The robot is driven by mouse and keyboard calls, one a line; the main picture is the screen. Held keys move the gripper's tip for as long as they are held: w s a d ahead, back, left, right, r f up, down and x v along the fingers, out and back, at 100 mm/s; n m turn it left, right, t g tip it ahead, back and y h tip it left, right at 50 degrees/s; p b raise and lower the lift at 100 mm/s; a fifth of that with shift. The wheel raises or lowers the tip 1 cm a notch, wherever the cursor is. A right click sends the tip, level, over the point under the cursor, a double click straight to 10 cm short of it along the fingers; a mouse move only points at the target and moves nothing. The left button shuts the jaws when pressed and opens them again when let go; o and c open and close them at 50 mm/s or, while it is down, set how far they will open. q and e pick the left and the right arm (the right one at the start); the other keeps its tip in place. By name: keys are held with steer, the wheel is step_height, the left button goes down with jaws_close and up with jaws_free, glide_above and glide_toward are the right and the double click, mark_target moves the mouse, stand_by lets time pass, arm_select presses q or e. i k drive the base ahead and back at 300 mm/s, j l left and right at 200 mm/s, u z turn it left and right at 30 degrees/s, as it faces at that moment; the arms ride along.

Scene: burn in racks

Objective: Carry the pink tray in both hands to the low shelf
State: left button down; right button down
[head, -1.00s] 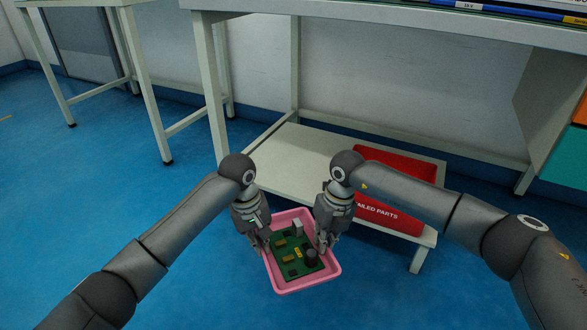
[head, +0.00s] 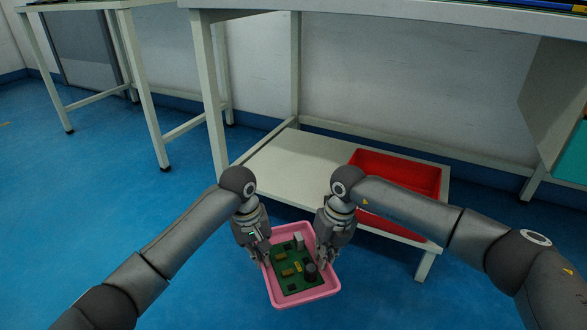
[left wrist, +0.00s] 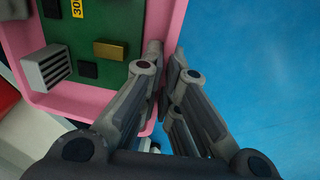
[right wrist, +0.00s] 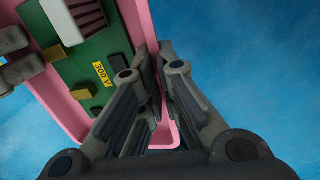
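The pink tray (head: 305,302) is held out in front of the low shelf (head: 285,160), over blue floor, and looks roughly level. A green circuit board (head: 285,282) with several components lies in it. My left gripper (head: 264,258) is shut on the tray's left wall; in the left wrist view the fingers (left wrist: 166,62) close around the pink wall (left wrist: 172,25). My right gripper (head: 324,262) is shut on the right wall; in the right wrist view its fingers (right wrist: 157,65) pinch the wall (right wrist: 140,30). The shelf's front edge is partly hidden by my arms.
A red bin (head: 430,180) stands on the right part of the low shelf, partly behind my right arm. The shelf's left part is bare. A workbench top (head: 400,22) spans above, with a leg (head: 211,110) at the left. Another table stands further left.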

mark_target(294, 168)
steer(key=i, duration=1.65)
